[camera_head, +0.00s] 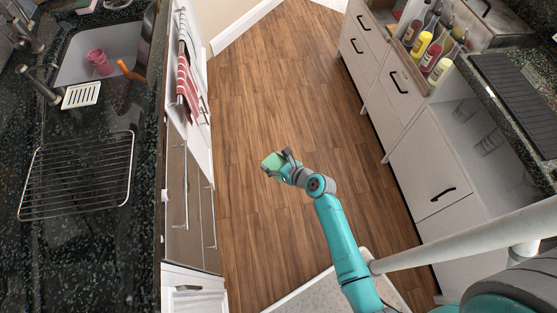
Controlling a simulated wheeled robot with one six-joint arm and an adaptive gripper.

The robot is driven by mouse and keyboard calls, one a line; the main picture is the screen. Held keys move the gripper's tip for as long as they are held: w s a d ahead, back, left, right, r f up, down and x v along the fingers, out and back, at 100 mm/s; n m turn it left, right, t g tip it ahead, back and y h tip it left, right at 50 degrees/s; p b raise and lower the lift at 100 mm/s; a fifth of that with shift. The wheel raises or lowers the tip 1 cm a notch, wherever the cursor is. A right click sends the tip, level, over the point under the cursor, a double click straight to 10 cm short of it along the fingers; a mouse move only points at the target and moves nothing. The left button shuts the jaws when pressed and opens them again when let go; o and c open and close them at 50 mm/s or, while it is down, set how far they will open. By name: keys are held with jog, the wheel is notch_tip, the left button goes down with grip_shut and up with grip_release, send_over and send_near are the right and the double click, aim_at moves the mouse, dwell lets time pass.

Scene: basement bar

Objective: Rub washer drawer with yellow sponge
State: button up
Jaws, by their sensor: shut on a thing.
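My gripper (281,165) is above the wood floor, near the middle of the view. It is shut on a small block-like sponge (271,161), which looks light green rather than yellow here. The sponge sticks out from the fingers toward the left. To the left, under the dark counter, is a brownish metal appliance front with long bar handles, which looks like the washer drawer (178,205). It is seen steeply from above. A clear gap of floor lies between the sponge and this front, and they do not touch.
A striped red towel (187,85) hangs on the left cabinets. A wire rack (78,175) and a sink with a pink cup (98,61) are on the left counter. Bottles (432,50) stand in a bin at the upper right. The wood floor (285,90) between the cabinets is clear.

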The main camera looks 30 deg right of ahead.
jog(key=shift+w+a+n+g+y, duration=0.25)
jog(key=shift+a+n+g+y, duration=0.15)
jog(key=shift+n+y, duration=0.1)
jog(key=a+f+m+g, duration=0.2)
jog(key=a+m, duration=1)
jog(key=a, duration=0.1)
jog(key=w+a+f+m+g+h, duration=0.1)
jog(key=a+f+m+g, duration=0.1)
jog(key=a+m, duration=1)
jog(key=shift+w+a+m+g, duration=0.3)
jog(key=shift+a+g, duration=0.5)
jog(key=shift+a, duration=0.1)
